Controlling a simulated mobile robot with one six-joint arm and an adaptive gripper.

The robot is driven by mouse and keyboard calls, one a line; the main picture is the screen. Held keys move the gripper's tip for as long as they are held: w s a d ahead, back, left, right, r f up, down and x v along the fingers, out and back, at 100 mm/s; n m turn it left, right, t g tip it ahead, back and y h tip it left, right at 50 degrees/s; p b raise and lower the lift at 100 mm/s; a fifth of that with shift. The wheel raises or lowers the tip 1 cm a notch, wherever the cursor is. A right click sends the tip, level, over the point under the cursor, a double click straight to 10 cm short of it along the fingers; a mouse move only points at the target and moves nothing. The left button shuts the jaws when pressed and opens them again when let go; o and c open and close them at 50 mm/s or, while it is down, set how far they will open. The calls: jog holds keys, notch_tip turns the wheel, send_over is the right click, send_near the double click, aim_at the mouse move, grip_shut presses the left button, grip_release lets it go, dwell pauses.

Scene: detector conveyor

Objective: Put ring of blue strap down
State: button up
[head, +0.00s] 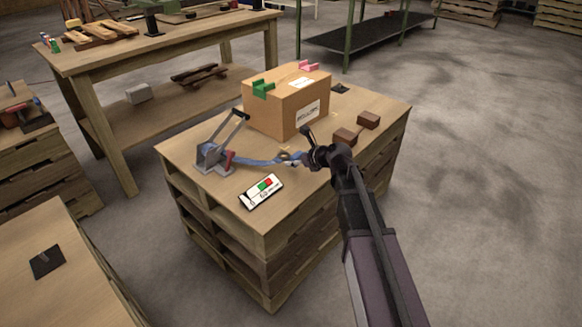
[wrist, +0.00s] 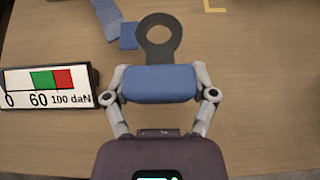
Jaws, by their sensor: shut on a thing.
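The ring of the blue strap (wrist: 143,38) is a flat dark ring with a round hole, joined to a thick blue piece (wrist: 160,84) in the wrist view. My gripper (wrist: 160,96) is shut on this blue piece, one finger at each end. The ring points away from my gripper over the wooden top. Whether it touches the top I cannot tell. The blue strap (head: 250,162) runs from the lever device (head: 212,157) towards my gripper (head: 311,157) in the head view; part of it also shows beside the ring in the wrist view (wrist: 128,37).
A gauge block (head: 261,191) with green and red fields lies left of my gripper. A cardboard box (head: 272,107) with green and pink clips stands behind. Brown blocks (head: 368,120) lie to the right. The pallet stack's wooden top (head: 290,208) is bare towards its front edge.

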aim_at(283, 166)
jog(key=shift+w+a+f, duration=0.1)
jog(key=shift+w+a, duration=0.55)
jog(key=shift+a, duration=0.35)
jog(key=shift+f, duration=0.15)
jog(key=shift+f+b, duration=1.65)
jog(key=shift+b, duration=0.15)
jog(key=shift+f, duration=0.1)
jog(key=o, duration=1.1)
jog(key=shift+o, duration=0.2)
